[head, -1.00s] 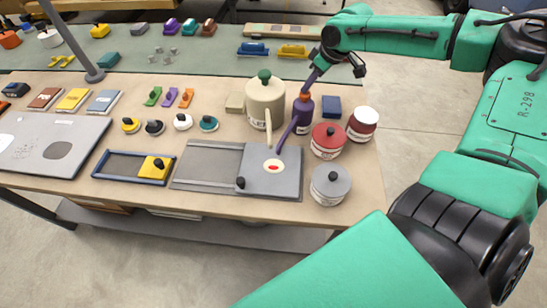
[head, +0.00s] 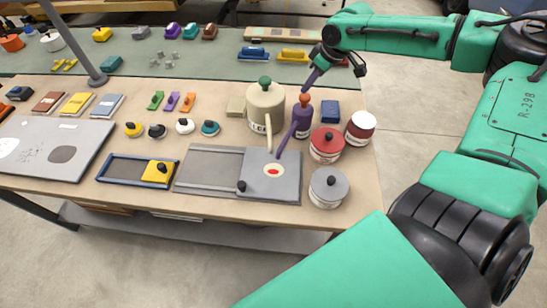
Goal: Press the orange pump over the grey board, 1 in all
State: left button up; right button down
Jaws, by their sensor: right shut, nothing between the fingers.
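The orange pump (head: 304,99) is an orange knob on top of a purple bottle (head: 302,120) standing behind the grey board. A long purple spout (head: 287,140) slopes from it down over the board. The grey board (head: 285,188) lies flat and bears a pale round spot with a red centre (head: 273,171). My right gripper (head: 307,86) has slim purple fingers, shut and empty, pointing down just above the orange knob. A small gap seems to show between them. My left gripper is not in view.
A cream pot (head: 265,104) with a green knob stands close left of the bottle. A blue block (head: 331,111) lies behind.

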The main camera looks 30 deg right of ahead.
dwell(0.3)
notch_tip(320, 180, up, 6)
jog(key=p, duration=0.5)
dwell(0.3)
